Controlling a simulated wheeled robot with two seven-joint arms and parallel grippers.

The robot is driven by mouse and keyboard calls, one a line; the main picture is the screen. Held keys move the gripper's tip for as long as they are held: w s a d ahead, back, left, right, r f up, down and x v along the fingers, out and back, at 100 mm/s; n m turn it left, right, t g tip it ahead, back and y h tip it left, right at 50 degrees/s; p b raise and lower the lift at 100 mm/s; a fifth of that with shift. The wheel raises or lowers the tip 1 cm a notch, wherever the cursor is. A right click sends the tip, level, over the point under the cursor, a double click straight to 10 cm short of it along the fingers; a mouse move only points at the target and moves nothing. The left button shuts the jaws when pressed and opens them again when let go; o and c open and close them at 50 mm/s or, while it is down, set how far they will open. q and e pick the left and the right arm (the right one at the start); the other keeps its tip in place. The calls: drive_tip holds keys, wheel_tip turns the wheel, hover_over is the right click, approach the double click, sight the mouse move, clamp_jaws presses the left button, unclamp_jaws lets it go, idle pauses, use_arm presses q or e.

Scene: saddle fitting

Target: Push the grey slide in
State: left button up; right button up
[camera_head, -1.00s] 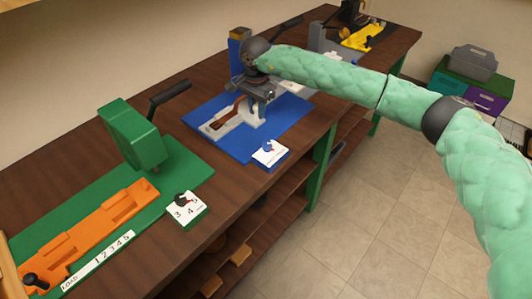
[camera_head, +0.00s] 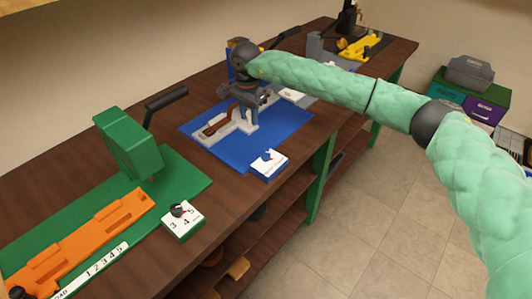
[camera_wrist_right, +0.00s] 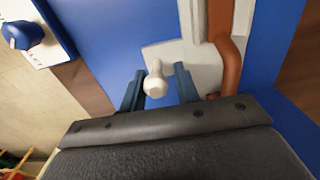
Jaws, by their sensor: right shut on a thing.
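The grey slide (camera_head: 238,126) lies on the blue base plate (camera_head: 286,131) and carries a brown, saddle-like piece (camera_head: 215,128). My right gripper (camera_head: 252,118) is low over the slide. In the right wrist view its two dark fingers (camera_wrist_right: 159,84) stand on either side of a pale knob (camera_wrist_right: 155,82) and are shut on it. The pale slide body (camera_wrist_right: 195,60) and brown piece (camera_wrist_right: 233,60) show beside the knob. The arm and gripper hide the slide's far end in the head view. My left gripper is out of view.
A green station (camera_head: 130,145) with an orange slide (camera_head: 90,240) stands at the near left. A card with a blue knob (camera_head: 268,163) sits at the blue plate's front corner. A yellow station (camera_head: 362,46) stands at the far end.

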drive_tip(key=shift+w+r, duration=0.1)
drive_tip(key=o, duration=0.5)
drive_tip(key=shift+a, duration=0.1)
drive_tip(key=shift+o, duration=0.2)
drive_tip(key=shift+a, duration=0.15)
drive_tip(key=shift+r, duration=2.9)
drive_tip(key=shift+d, duration=0.2)
